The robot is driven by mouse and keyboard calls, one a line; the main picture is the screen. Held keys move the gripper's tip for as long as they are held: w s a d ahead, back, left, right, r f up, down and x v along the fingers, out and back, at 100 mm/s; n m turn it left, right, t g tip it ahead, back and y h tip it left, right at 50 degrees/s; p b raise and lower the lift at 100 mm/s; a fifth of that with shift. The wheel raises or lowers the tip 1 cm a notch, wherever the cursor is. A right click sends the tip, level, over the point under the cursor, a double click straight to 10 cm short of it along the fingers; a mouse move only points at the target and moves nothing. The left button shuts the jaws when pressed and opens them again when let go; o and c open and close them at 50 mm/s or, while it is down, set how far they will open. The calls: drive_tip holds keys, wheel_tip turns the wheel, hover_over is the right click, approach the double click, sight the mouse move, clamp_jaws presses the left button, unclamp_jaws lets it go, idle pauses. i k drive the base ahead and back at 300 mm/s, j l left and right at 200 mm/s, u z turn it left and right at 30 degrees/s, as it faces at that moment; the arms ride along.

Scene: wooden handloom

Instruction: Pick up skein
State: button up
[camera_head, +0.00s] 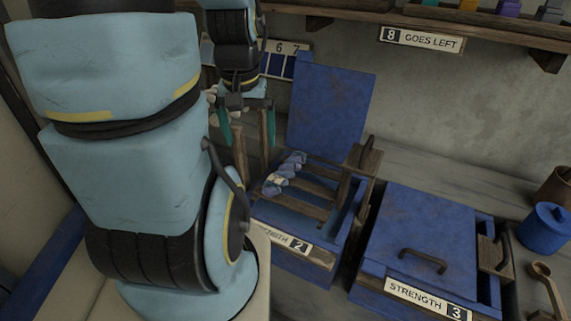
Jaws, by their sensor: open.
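The skein (283,174) is a twisted blue-grey bundle with a pale band. It lies on the wooden slats inside an open blue box (325,253) whose label reads 2. My gripper (248,140) hangs up and to the left of the skein, near the box's back left. Its two teal fingers are spread apart with nothing held between them. The gripper is apart from the skein.
The blue lid (330,108) of box 2 stands upright at its back. A closed blue box (420,240) labelled Strength 3 is to the right. A blue pot (545,230) and wooden scoop (548,285) lie further right. A shelf (470,32) runs above.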

sight(271, 188)
drive_tip(key=u, duration=1.4)
drive_tip(key=k+l+u, duration=0.2)
drive_tip(key=k+u, duration=0.15)
drive_tip(key=k, duration=0.25)
drive_tip(key=k+u, duration=0.4)
drive_tip(key=k, duration=0.15)
